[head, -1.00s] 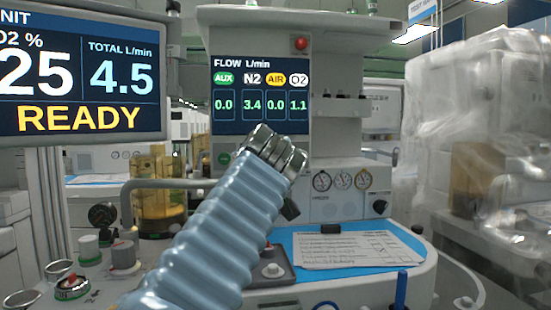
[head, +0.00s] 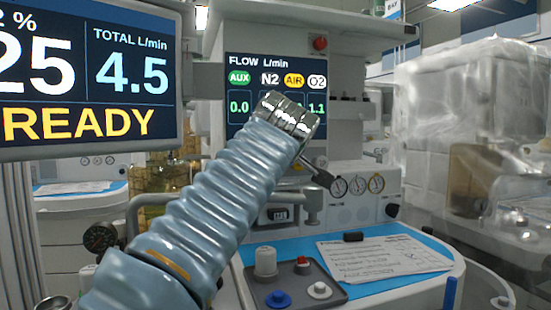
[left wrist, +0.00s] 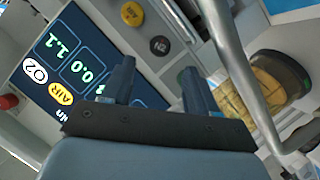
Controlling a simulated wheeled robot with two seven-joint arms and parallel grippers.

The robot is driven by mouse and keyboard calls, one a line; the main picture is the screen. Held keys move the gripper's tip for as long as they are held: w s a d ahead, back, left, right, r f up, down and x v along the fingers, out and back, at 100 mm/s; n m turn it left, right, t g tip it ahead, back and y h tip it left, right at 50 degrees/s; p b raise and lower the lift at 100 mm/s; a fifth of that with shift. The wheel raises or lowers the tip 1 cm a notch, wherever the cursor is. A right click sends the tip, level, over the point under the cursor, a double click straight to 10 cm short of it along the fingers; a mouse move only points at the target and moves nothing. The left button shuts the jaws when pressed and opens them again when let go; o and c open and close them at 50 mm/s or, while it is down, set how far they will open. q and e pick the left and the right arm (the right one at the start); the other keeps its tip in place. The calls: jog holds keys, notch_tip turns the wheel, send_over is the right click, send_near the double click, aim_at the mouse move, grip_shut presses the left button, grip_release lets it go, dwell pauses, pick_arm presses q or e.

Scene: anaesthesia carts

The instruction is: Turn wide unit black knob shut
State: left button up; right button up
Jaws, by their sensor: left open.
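The black knob (left wrist: 160,45), marked N2, sits on the front of the wide unit below its flow screen (left wrist: 80,65). In the head view, that knob is hidden behind my left arm. My left gripper (left wrist: 158,70) is open and empty. Its two dark fingers point at the panel, and the black knob appears beyond and between the fingertips, apart from them. In the head view, part of the gripper (head: 318,174) shows past the metal end of my arm. The flow screen (head: 236,62) reads AUX 0.0 and O2 1.1; its middle readings are covered.
A yellow AIR knob (left wrist: 132,14) is beside the black one. A metal pipe (left wrist: 235,65) and an amber canister (left wrist: 255,85) are close to the gripper's right. A large monitor (head: 90,75) hangs at left. A paper sheet (head: 380,258) lies on the blue worktop.

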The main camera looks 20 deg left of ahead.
pick_arm(q)
jog(key=p+x, duration=0.2)
jog(key=x, duration=0.5)
jog(key=shift+w, duration=0.35)
jog(key=shift+a+f, duration=0.1)
jog(key=shift+f, duration=0.05)
jog(key=c, duration=1)
jog(key=shift+c, duration=0.2)
